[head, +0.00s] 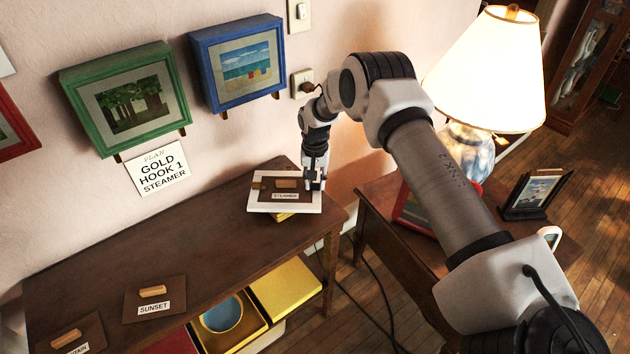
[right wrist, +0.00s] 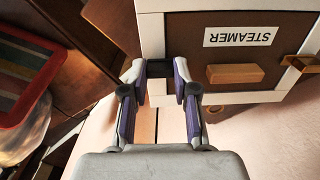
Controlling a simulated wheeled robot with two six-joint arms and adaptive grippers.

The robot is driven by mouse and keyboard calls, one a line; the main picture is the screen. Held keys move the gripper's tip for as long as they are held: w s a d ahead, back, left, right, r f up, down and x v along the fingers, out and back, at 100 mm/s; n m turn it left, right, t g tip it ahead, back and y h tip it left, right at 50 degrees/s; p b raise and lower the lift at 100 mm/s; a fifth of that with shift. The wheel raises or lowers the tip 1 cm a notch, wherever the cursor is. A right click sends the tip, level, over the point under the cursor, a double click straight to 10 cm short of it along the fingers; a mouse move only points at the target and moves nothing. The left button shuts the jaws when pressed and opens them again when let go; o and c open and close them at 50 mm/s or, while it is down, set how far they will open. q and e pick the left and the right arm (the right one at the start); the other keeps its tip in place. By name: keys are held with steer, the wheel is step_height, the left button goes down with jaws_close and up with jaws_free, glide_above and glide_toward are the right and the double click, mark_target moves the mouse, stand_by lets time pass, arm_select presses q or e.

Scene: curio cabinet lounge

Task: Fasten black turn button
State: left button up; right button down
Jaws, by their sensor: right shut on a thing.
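A white frame (head: 262,206) lies on the right end of the long wooden table, with a brown back panel marked STEAMER inside it. The panel (right wrist: 250,55) has a wooden block handle (right wrist: 235,73). A gold turn button (right wrist: 300,68) sits at the frame's side away from my gripper. My right gripper (head: 316,184) is at the frame's right side, with its fingertips (right wrist: 160,78) shut on the small black turn button (right wrist: 160,70). The fingers hide part of it, so I cannot tell its exact angle. My left gripper is not in view.
Panels marked SUNSET (head: 155,298) and another (head: 78,335) lie on the long table (head: 215,250). Green (head: 125,97) and blue (head: 238,62) framed pictures hang above, beside a plan sign (head: 158,168). A lit lamp (head: 490,75) stands on the right side table.

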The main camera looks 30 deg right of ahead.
mark_target(315, 184)
steer(key=c, duration=0.9)
jaws_free()
step_height(315, 184, up, 12)
steer(key=shift+f, duration=0.1)
